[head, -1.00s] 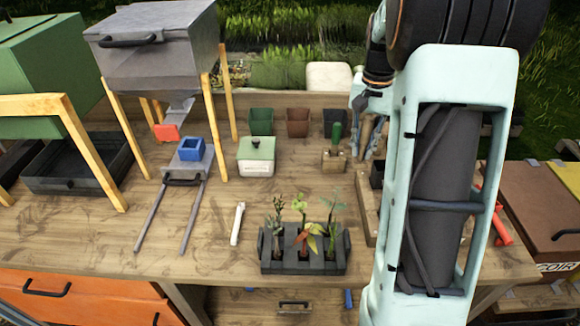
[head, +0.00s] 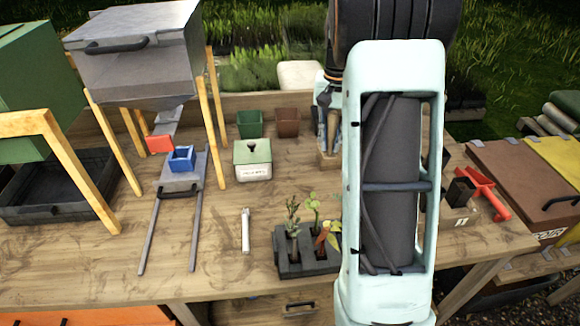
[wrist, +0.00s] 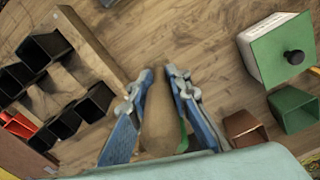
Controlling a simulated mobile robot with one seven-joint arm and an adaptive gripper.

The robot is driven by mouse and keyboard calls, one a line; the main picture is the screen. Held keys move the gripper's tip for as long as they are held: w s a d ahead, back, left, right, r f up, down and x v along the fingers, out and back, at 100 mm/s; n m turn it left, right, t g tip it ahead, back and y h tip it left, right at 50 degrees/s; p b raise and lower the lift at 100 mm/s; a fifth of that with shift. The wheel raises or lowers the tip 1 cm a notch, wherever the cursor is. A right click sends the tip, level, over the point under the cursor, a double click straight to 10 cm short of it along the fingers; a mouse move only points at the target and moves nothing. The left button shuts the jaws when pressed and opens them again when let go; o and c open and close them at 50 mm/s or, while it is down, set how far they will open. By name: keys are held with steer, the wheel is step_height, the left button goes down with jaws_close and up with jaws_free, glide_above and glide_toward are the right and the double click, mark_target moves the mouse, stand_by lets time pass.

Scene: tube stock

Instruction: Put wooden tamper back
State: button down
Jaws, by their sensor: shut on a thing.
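My gripper (wrist: 160,75) is shut on a tan wooden piece, which I take to be the wooden tamper (wrist: 160,118). It lies between the two blue fingers in the wrist view, and a sliver of green shows beside it. In the head view my gripper (head: 327,128) is partly hidden by my arm, over the back of the bench.
A wooden rack (wrist: 92,42) holds several black square pots, left in the wrist view. A green-lidded box (head: 253,162), a green pot (head: 250,124) and a brown pot (head: 287,122) stand left of my gripper. A dark seedling tray (head: 290,262) is in front. My arm hides much of the bench.

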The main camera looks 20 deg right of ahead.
steer(key=shift+w+a+f+p, duration=0.7)
steer(key=shift+w+f, duration=0.95)
steer(key=shift+w, duration=0.55)
steer(key=shift+w+a+f+p, duration=0.55)
steer(key=shift+w+a+f, duration=0.25)
steer(key=shift+w+f, duration=1.2)
steer(key=shift+w+a+f+p, duration=0.7)
steer(key=shift+w+f, duration=0.65)
steer(key=shift+w, duration=1.1)
steer(key=shift+f, duration=1.5)
steer(key=shift+f, duration=0.25)
steer(key=c, duration=1.8)
jaws_free()
steer(key=shift+r, duration=0.2)
